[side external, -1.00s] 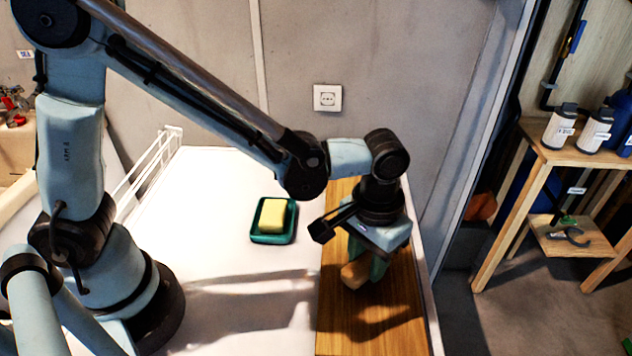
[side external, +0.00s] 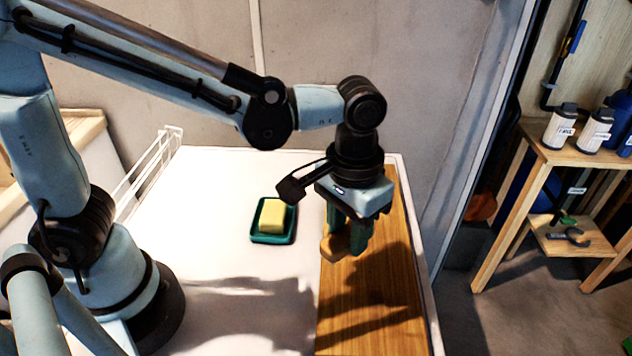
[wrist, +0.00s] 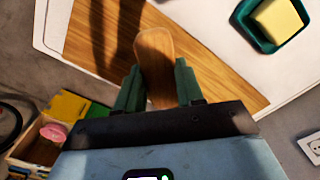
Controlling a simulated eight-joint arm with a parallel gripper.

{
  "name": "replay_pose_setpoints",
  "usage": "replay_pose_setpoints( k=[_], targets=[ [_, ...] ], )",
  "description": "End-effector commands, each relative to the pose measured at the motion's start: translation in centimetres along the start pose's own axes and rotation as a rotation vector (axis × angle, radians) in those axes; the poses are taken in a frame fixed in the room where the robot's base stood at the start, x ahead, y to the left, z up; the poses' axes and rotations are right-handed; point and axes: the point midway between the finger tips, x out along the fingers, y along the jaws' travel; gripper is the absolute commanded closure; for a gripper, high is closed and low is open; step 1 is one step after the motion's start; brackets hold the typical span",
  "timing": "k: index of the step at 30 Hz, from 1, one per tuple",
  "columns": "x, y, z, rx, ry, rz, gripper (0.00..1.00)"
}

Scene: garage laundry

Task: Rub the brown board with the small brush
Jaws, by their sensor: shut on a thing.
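The brown board (side external: 362,305) is a long wood-grain plank lying along the right side of the white table; it also fills much of the wrist view (wrist: 92,38). My gripper (side external: 349,240) is over the far half of the board and points down. Its green fingers are shut on the small brush (side external: 331,250), which shows a light-brown wooden back. In the wrist view the brush (wrist: 155,52) sits between the two fingers (wrist: 158,82) and reaches out past them. Its bristles are hidden, and I cannot tell whether it touches the board.
A green dish (side external: 258,239) with a yellow block (side external: 272,217) stands on the white table (side external: 215,225) left of the board. A wall stands close behind, with a socket (wrist: 312,147) in the wrist view. The table's front left is clear.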

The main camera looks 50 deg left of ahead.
Motion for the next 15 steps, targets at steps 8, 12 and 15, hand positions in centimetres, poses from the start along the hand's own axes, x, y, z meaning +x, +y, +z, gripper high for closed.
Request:
replay_pose_setpoints(
  k=[8, 12, 15],
  targets=[
    [-1.7, 0.0, 0.0, 0.000, 0.000, 0.000, 0.96],
    [-1.8, 0.0, 0.0, 0.000, 0.000, 0.000, 0.96],
    [-1.8, 0.0, 0.0, 0.000, 0.000, 0.000, 0.96]
  ],
)
